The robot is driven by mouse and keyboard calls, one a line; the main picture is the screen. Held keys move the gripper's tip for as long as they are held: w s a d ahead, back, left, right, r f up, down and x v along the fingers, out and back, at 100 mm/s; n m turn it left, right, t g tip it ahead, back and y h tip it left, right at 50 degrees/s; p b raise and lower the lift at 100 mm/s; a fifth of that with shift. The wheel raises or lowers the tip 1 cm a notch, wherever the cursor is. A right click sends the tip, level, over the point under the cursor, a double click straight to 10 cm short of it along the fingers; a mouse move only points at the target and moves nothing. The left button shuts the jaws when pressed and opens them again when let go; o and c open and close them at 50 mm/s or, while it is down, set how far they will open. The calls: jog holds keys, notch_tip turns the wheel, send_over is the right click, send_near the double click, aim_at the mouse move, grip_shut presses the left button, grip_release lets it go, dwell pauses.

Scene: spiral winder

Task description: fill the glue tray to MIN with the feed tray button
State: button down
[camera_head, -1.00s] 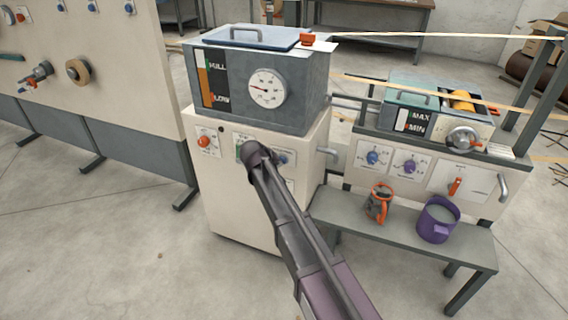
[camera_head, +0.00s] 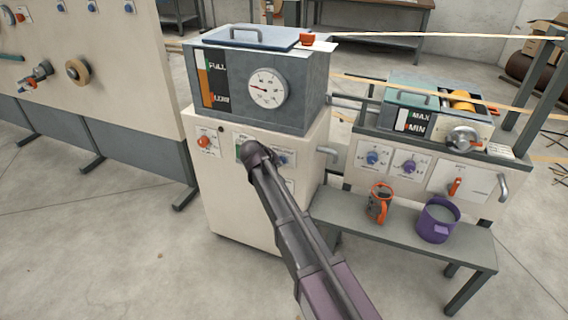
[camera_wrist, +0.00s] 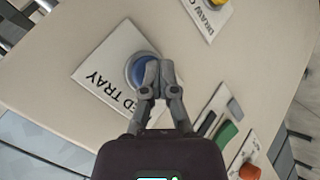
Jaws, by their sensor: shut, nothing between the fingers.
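The feed tray button is a round blue button (camera_wrist: 142,70) on a white plate partly reading "ED TRAY" (camera_wrist: 100,78) in the wrist view. My gripper (camera_wrist: 158,75) is shut and empty, its fingertips over the right part of the button; whether they press it I cannot tell. In the head view my gripper (camera_head: 258,158) is at the front of the cream cabinet (camera_head: 235,205), covering part of its controls. The glue tray (camera_head: 400,98) is at the right, with a gauge marked MAX and MIN (camera_head: 414,121). Its level is too small to read.
A grey tank (camera_head: 225,62) with a dial and a FULL/LOW gauge tops the cabinet. A green switch (camera_wrist: 226,135) and an orange knob (camera_wrist: 250,172) sit near the button.

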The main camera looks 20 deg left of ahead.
jog(key=shift+s, duration=0.1)
dwell(0.7)
jog(key=shift+s, duration=0.75)
jog(key=shift+s+a, duration=0.15)
jog(key=shift+s, duration=1.1)
jog(key=shift+s+a, duration=0.1)
jog(key=shift+s, duration=1.15)
dwell(0.5)
jog(key=shift+s, duration=0.1)
dwell(0.4)
jog(key=shift+s+a, duration=0.15)
jog(key=shift+s, duration=1.65)
jog(key=shift+w, duration=0.1)
